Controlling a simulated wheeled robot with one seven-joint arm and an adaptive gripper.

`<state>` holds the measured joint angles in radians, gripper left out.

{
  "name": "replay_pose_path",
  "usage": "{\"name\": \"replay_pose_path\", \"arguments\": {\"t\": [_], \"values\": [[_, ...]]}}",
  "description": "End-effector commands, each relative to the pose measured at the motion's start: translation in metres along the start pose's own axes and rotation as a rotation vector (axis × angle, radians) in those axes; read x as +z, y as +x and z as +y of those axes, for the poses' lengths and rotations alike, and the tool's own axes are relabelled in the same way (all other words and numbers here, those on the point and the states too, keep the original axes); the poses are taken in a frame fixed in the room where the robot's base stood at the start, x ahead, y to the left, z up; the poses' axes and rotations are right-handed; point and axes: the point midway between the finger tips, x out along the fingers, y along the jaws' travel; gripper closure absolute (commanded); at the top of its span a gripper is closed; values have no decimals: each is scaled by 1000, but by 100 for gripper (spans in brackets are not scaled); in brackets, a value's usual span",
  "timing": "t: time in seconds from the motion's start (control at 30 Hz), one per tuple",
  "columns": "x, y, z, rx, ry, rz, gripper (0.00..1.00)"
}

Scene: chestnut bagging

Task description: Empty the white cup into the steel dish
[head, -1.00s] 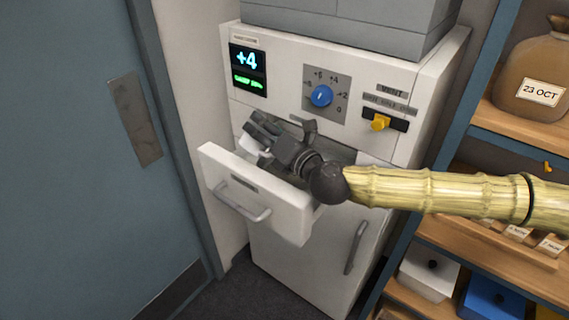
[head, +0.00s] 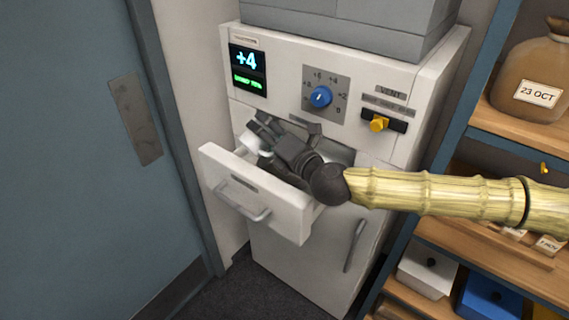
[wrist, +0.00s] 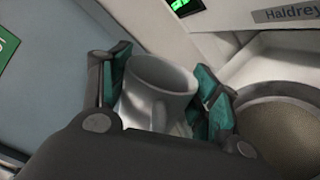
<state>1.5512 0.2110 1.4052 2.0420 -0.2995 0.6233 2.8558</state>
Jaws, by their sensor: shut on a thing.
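My gripper (wrist: 165,95) is shut on the white cup (wrist: 160,85); its teal-padded fingers press on both sides. The cup is tilted in the wrist view, with its mouth towards the top of the picture; its contents do not show. In the head view my gripper (head: 263,133) is over the open drawer, and a white part of the cup (head: 250,142) shows beside the fingers. The round steel dish (wrist: 286,108) lies to the right of the gripper in the wrist view, apart from the cup. My gripper and arm hide much of the drawer in the head view.
The white drawer (head: 285,214) is pulled out of the white cabinet (head: 413,100). The cabinet has a display (head: 247,72), a blue dial (head: 320,97) and a yellow vent slider (head: 379,124). A blue-grey door (head: 90,180) stands left; shelves (head: 510,120) stand right.

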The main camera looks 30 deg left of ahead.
Motion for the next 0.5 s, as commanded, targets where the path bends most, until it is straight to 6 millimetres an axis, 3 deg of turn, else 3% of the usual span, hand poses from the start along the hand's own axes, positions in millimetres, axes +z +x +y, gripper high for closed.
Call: {"name": "replay_pose_path", "arguments": {"t": [0.5], "values": [[0, 1, -1, 1, 62, 0, 65]]}}
